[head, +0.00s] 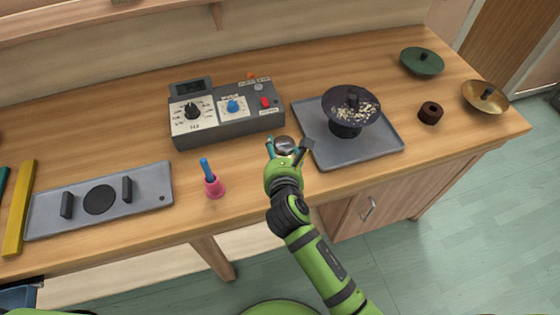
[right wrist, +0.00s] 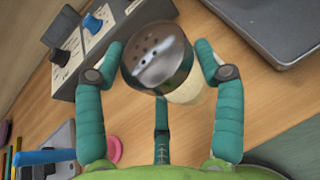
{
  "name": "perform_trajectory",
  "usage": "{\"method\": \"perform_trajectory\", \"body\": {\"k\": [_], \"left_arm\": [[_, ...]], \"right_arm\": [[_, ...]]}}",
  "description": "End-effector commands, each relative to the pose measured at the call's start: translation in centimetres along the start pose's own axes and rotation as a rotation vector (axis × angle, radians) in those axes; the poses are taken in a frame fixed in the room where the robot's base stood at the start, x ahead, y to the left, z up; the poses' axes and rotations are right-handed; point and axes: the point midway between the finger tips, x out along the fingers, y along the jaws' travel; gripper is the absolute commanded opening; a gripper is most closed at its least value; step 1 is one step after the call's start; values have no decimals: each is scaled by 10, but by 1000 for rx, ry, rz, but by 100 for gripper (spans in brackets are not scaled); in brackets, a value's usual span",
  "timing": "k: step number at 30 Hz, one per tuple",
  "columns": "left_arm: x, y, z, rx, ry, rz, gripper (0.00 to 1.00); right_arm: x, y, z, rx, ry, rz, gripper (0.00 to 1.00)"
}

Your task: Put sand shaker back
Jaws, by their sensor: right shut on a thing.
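The sand shaker (head: 284,143) has a shiny metal cap with holes; in the right wrist view its cap (right wrist: 158,52) faces the camera and a pale body shows below it. My right gripper (head: 288,147) is shut on the shaker, between the grey control box and the grey tray. In the right wrist view its teal fingers (right wrist: 168,70) stand around the shaker. I cannot tell whether the shaker touches the table. My left gripper is not in view.
The grey tray (head: 385,149) holds a dark plate on a stand, with pale grains on it. The control box (head: 228,128) stands left of the shaker. A pink holder (head: 214,187) with a blue stick and a flat grey panel (head: 145,196) are further left. A dark ring (head: 430,113) is at right.

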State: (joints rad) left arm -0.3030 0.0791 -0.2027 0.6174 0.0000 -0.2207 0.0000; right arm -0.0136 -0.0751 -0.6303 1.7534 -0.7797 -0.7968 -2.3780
Motion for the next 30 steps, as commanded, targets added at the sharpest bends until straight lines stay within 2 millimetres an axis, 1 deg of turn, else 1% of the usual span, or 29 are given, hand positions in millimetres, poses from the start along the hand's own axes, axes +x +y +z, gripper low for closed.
{"method": "perform_trajectory", "body": {"k": [6, 8, 20, 21, 22, 23, 30], "left_arm": [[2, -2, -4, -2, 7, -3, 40], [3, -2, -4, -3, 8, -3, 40], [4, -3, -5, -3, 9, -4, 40], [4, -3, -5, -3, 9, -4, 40], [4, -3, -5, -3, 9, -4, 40], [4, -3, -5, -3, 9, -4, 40], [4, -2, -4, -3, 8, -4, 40]], "right_arm": [[12, 0, -28, -1, 2, -2, 28], [14, 1, -33, 1, 1, 0, 28], [16, 0, -38, 0, -2, -1, 28], [16, 0, -40, 1, 1, -1, 73], [16, 0, -39, 1, 0, -1, 85], [16, 0, -39, 1, 1, -1, 93], [16, 0, -39, 0, 1, -1, 93]]}}
